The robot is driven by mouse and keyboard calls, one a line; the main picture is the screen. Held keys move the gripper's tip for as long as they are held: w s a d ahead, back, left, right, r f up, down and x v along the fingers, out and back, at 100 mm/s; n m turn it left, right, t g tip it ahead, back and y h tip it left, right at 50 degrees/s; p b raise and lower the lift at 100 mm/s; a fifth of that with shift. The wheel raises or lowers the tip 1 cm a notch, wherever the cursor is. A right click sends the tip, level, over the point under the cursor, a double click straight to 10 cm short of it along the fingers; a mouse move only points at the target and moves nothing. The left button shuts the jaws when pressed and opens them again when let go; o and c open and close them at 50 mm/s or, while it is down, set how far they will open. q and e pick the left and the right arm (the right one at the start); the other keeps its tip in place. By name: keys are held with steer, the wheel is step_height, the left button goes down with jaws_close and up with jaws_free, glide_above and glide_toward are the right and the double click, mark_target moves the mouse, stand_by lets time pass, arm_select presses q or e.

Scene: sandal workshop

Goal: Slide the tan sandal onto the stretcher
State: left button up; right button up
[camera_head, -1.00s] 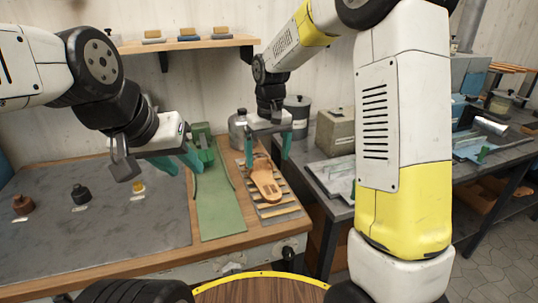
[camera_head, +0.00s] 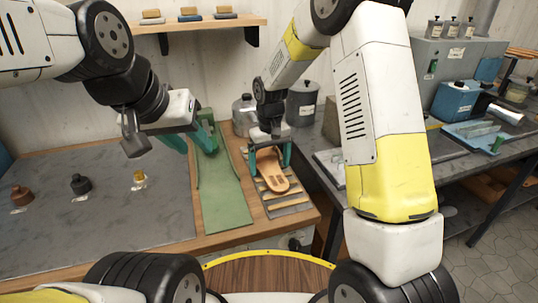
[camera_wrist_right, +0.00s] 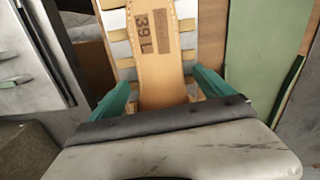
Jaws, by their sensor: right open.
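The tan sandal (camera_head: 271,170) lies on a slatted rack (camera_head: 288,203) at the right end of the wooden bench. In the right wrist view the sandal (camera_wrist_right: 159,75) shows stitched edges and a "39 L" mark. My right gripper (camera_head: 268,162) is over the sandal's far part, its teal fingers apart on either side of it. In the right wrist view the right gripper (camera_wrist_right: 165,95) is open, with a gap between each finger and the sandal. My left gripper (camera_head: 194,143) hovers above the green mat's far end; its finger gap is unclear. I cannot identify the stretcher for certain.
A green mat (camera_head: 222,203) runs beside the rack. A grey pot (camera_head: 300,104) stands behind. A second bench with a blue box (camera_head: 456,98) is at right.

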steer(key=c, duration=1.8)
jaws_close()
steer(key=shift+r, duration=0.15)
